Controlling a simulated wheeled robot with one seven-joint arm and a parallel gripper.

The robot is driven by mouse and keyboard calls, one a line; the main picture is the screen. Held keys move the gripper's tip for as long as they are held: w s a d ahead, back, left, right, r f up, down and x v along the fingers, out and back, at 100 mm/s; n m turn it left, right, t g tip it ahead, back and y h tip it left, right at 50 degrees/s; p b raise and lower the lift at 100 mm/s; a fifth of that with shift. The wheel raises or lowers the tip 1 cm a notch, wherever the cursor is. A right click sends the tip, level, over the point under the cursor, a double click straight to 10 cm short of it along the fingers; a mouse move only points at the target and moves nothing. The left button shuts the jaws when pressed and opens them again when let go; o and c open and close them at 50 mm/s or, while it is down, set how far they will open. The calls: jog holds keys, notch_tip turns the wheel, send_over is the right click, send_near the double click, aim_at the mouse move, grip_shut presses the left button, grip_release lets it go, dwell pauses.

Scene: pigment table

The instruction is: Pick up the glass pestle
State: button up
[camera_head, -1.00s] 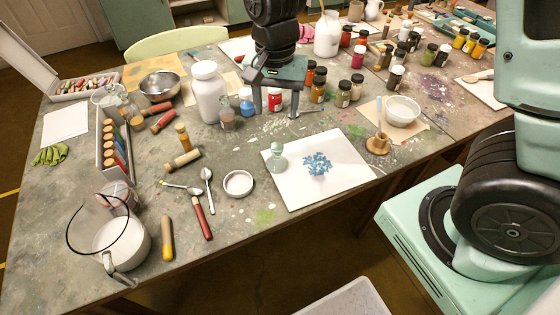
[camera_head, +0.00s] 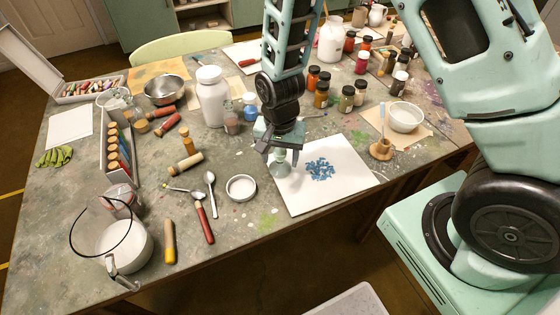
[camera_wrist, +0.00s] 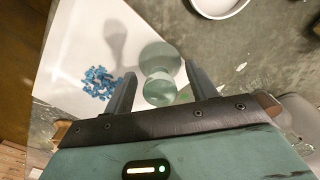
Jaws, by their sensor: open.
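The glass pestle (camera_head: 280,168) is pale green and translucent. It stands upright at the left edge of a white sheet (camera_head: 340,172), its top partly hidden by my gripper in the head view. My gripper (camera_head: 279,154) is open and points down above it. In the wrist view the pestle (camera_wrist: 158,75) shows between the two fingers of my gripper (camera_wrist: 156,84), its round knob nearer the camera and its wide base beyond. I cannot tell whether either finger touches it.
Blue pigment pieces (camera_head: 320,169) lie on the sheet beside the pestle. A small white dish (camera_head: 241,187), spoons and a large white jar (camera_head: 211,97) stand to the left. A wooden holder (camera_head: 381,149) and a white bowl (camera_head: 405,117) stand to the right.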

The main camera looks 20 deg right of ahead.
jog(key=shift+f, duration=0.4)
jog(key=shift+c, duration=0.4)
grip_shut()
jog(key=shift+r, duration=0.1)
notch_tip(320, 180, up, 10)
jog(key=shift+f, duration=0.1)
